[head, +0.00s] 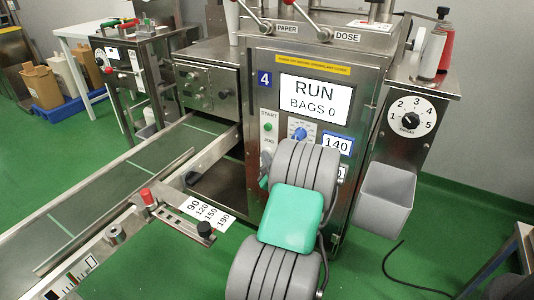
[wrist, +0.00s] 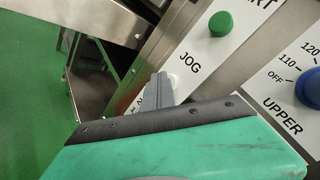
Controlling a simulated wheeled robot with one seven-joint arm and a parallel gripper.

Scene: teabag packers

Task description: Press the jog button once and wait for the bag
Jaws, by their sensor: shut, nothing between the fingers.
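The packer (head: 259,90) stands in the middle of the head view, and its display (head: 314,99) reads RUN, BAGS 0. The jog button (wrist: 174,78) is pale and round, just below the JOG label in the wrist view; the fingertips partly cover it. In the head view my arm hides it. My gripper (wrist: 160,84) is shut and empty, its tips at the button; I cannot tell whether they touch it. It also shows in the head view (head: 264,182), close to the panel. No bag is visible on the conveyor belt (head: 105,190).
The green start button (wrist: 220,23) sits just above the jog button. A blue UPPER dial (head: 300,133) is to the right. A guide rail with a red knob (head: 147,196) juts out at the left. A grey bin (head: 386,199) hangs at the right.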

